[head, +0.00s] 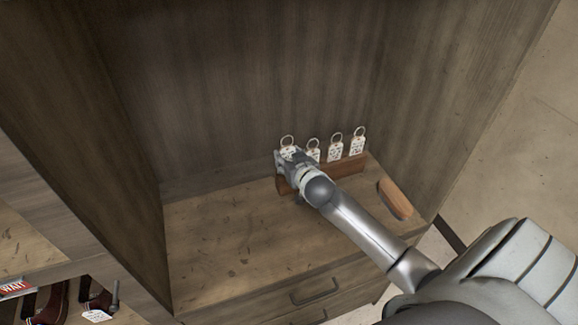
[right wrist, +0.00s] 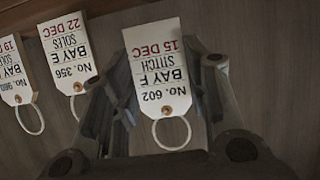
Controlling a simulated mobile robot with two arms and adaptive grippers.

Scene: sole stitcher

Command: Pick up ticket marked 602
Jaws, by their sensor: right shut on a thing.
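The white ticket marked No. 602 (right wrist: 160,70), with "BAY F STITCH 15 DEC" on it, appears upside down between the fingers of my right gripper in the right wrist view. In the head view this ticket (head: 287,152) is the leftmost of the row, partly hidden by my right gripper (head: 288,168). The right gripper is shut on the ticket at the left end of the wooden holder (head: 345,168). My left gripper is not in view.
Other tickets stand to its right along the holder, including No. 356 (right wrist: 68,58) and one partly cut off (right wrist: 14,75). A brown wooden piece (head: 395,199) lies at the shelf's right. Cabinet walls enclose the back and sides. The shelf top (head: 225,235) is clear at left.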

